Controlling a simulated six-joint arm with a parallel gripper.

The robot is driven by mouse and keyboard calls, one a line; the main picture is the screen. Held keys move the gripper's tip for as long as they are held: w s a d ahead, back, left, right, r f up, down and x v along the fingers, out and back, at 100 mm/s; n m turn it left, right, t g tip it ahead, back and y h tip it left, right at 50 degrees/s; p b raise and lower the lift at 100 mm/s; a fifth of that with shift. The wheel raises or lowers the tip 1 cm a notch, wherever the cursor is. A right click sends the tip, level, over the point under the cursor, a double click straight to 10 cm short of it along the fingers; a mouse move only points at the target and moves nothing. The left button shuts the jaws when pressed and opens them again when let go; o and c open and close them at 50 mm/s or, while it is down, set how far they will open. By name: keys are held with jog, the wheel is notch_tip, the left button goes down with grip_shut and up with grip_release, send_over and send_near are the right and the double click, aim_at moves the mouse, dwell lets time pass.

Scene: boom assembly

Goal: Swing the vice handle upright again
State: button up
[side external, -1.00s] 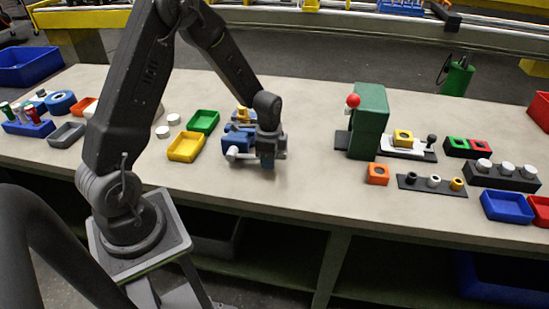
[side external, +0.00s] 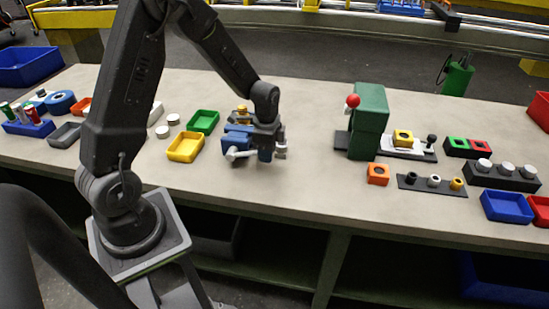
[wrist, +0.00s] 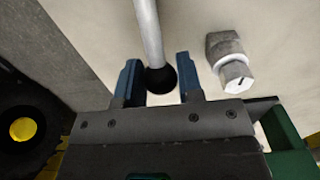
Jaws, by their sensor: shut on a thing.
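The blue vice (side external: 237,136) stands on the bench in the side view, partly hidden behind my gripper. Its pale handle (side external: 240,154) shows low at the vice's near side. In the wrist view the handle (wrist: 149,35) is a silver rod running up out of the picture from a black ball knob (wrist: 160,80). The handle's exact tilt is hard to tell.
A yellow tray (side external: 185,147) and a green tray (side external: 204,121) lie left of the vice. A green press (side external: 369,120) with a red knob stands to the right. The bench between vice and press is clear. A grey metal piece (wrist: 229,62) is right of the fingers in the wrist view.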

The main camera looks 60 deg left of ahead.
jog(key=shift+r, duration=0.15)
jog(key=shift+s+a+r, duration=0.15)
jog(key=shift+a+r, duration=0.05)
jog(key=shift+r, duration=0.25)
jog(key=shift+s+a+r, duration=0.15)
jog(key=shift+a+r, duration=0.05)
jog(key=shift+r, duration=0.25)
jog(key=o, duration=0.5)
jog(key=shift+c, duration=0.2)
jog(key=shift+d+f, duration=0.1)
jog(key=shift+f, duration=0.05)
jog(key=shift+w+d+f, duration=0.1)
jog(key=shift+f, duration=0.1)
